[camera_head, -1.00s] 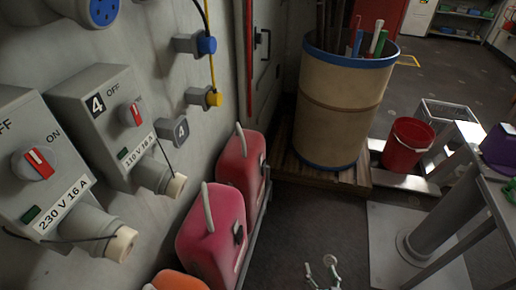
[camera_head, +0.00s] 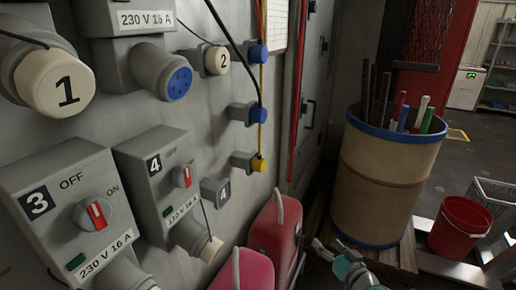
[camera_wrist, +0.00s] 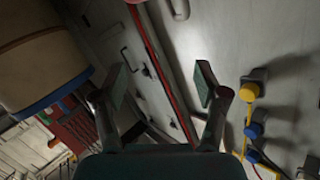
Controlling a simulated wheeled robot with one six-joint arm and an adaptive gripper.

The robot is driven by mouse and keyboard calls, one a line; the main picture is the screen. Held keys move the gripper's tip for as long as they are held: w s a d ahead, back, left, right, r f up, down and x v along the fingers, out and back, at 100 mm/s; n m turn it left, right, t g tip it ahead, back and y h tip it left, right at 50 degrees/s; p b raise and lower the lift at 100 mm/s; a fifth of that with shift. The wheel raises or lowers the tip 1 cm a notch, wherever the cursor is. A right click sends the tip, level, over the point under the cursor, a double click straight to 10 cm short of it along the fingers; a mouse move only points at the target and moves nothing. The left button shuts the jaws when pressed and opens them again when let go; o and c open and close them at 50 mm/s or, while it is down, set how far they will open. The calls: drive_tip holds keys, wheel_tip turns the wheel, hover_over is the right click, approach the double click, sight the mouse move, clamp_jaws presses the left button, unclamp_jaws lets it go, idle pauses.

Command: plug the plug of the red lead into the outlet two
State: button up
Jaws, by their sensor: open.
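A round outlet with a blue face (camera_head: 178,80) shows uncovered on the grey wall; a cream cap marked 2 (camera_head: 216,60) sits on a holder right of it. No number shows on this outlet. Two blue plugs, an upper (camera_head: 258,54) and a lower (camera_head: 258,114), sit on wall holders; I cannot tell which one has the red lead. The lower blue one also seems to show in the wrist view (camera_wrist: 254,130). My gripper (camera_head: 335,255) is open and empty, low in front of the barrel; its spread fingers (camera_wrist: 160,87) show in the wrist view, apart from the plugs.
A yellow plug (camera_head: 257,164) hangs below the blue ones, beside an empty holder marked 4 (camera_head: 215,191). A cap marked 1 (camera_head: 60,85) and switch boxes 3 (camera_head: 70,195) and 4 (camera_head: 160,170) jut out. Red canisters (camera_head: 274,230) and a barrel (camera_head: 385,185) stand below.

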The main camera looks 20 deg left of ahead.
drive_tip(key=w+a+r+n+g+y, duration=0.1)
drive_tip(key=w+a+r+n+y, duration=0.15)
drive_tip(key=r, duration=0.45)
drive_tip(key=w+a+r+n+g+y, duration=0.1)
drive_tip(key=w+a+r, duration=0.25)
drive_tip(key=r, duration=0.35)
drive_tip(key=n+g+y, duration=0.4)
drive_tip(key=n+g, duration=0.5)
drive_tip(key=n, duration=0.1)
approach(265, 54)
drive_tip(key=a, duration=0.2)
drive_tip(key=shift+w+d+f, duration=0.1)
drive_tip(key=shift+d+f, duration=0.05)
drive_tip(key=shift+d, duration=0.05)
drive_tip(key=shift+a, duration=0.1)
drive_tip(key=shift+w+a, duration=0.15)
drive_tip(key=shift+a, duration=2)
drive_tip(key=shift+w+a, duration=0.2)
drive_tip(key=shift+a, duration=2)
clamp_jaws()
drive_tip(key=shift+s+d, duration=0.15)
drive_tip(key=shift+d, duration=1.3)
drive_tip(key=shift+s+d, duration=0.1)
drive_tip(key=shift+d, duration=1.35)
